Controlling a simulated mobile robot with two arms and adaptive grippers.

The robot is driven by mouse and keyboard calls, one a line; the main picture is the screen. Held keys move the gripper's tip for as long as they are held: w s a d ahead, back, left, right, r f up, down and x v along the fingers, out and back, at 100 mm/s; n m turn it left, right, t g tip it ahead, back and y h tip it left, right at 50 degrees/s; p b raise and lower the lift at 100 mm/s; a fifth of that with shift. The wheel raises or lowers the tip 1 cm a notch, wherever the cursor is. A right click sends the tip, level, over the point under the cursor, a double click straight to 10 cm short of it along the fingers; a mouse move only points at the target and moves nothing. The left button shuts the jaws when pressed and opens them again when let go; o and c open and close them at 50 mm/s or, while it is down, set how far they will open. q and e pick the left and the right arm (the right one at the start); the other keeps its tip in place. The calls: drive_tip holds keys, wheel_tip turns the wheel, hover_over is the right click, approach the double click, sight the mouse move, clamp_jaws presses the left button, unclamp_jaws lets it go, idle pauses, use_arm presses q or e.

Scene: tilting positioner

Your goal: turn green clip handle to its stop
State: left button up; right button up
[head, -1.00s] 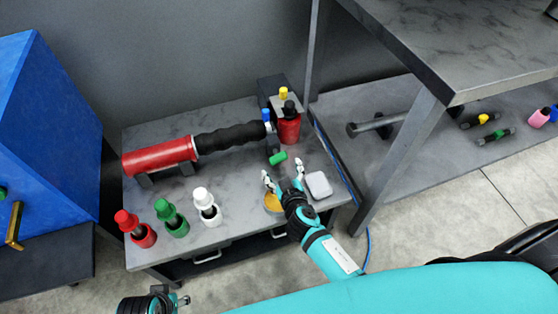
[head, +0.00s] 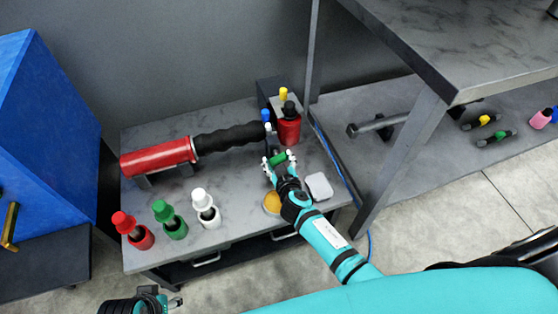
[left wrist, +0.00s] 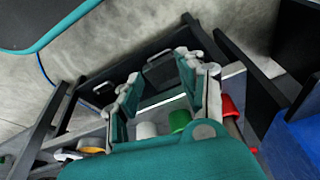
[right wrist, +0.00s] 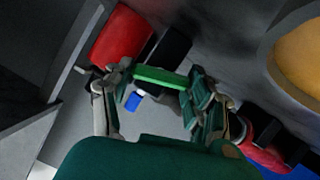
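The green clip handle (head: 279,159) is a short bar at the right end of the black corrugated hose, in front of the red bottle. In the right wrist view the green handle (right wrist: 160,77) lies crosswise between the fingertips. My right gripper (head: 278,158) is open, with one finger near each end of the handle; a small gap seems to remain, and contact is hard to tell. It also shows in the right wrist view (right wrist: 157,85). My left gripper (head: 178,302) is far from the handle, low in the head view. Its fingers stand apart and empty in the left wrist view (left wrist: 160,80).
A red cylinder (head: 157,158) with the black hose (head: 230,138) lies across the grey table. A red bottle (head: 289,128) stands behind the handle. A yellow disc (head: 272,203) and white box (head: 319,186) lie near my right arm. Red, green and white bottles (head: 206,212) stand at front left.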

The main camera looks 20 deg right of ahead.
drive_tip(key=c, duration=0.5)
drive_tip(key=shift+f, duration=0.1)
